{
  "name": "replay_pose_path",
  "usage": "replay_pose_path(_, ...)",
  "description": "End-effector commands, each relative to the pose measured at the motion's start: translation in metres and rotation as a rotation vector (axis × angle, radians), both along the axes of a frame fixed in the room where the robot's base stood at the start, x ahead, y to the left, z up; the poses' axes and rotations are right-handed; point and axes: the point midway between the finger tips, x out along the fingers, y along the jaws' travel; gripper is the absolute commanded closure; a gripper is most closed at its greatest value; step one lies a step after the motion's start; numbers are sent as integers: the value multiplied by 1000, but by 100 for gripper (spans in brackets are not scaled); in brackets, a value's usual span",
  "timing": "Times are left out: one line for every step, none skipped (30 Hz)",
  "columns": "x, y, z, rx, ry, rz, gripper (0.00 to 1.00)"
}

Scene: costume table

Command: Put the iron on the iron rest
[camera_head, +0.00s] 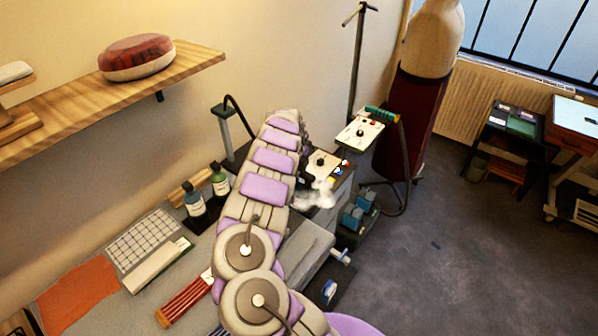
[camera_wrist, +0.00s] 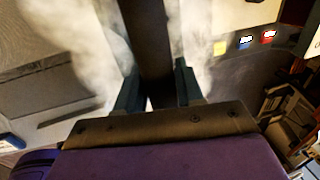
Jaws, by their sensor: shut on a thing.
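My gripper (camera_wrist: 157,88) shows its two dark teal fingers in the wrist view, closed around a dark upright bar (camera_wrist: 148,35). The bar looks like the iron's handle; the iron's body and sole are not clearly visible. White steam (camera_wrist: 200,30) rises on both sides of it. In the head view, my arm hides most of the gripper, and white steam (camera_head: 318,193) shows just right of the arm's far end. I cannot clearly pick out the iron rest, or tell whether the iron touches anything below.
A dress form (camera_head: 425,90) stands behind.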

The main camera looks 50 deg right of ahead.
Motion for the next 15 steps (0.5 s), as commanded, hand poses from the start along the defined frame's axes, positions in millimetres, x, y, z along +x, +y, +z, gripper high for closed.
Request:
replay_pose_path(1,-9,1,-10,2,-6,100)
replay_pose_path(3,-12,1,-12,2,-6,100)
replay_pose_path(5,-15,1,-13,1,-7,100)
replay_pose_path(8,-17,1,-13,0,-7,100)
replay_pose_path(11,-19,1,-12,-1,-5,100)
replay_pose_path(13,-21,-1,-8,-1,-5,100)
replay_pose_path(15,-22,-2,-6,1,-2,100)
replay_pose_path(17,-24,-2,-7,1,-3,100)
replay_pose_path(18,-28,-2,-9,3,-6,100)
replay_pose_path(20,-30,-1,-11,3,-7,100)
replay_pose_path(22,-32,0,-12,1,-6,100)
replay_pose_path(24,-34,0,-14,0,-6,100)
replay_pose_path(25,-35,0,-14,-1,-7,100)
replay_pose_path(26,-36,0,-13,-2,-7,100)
replay_pose_path(28,-37,0,-11,-3,-6,100)
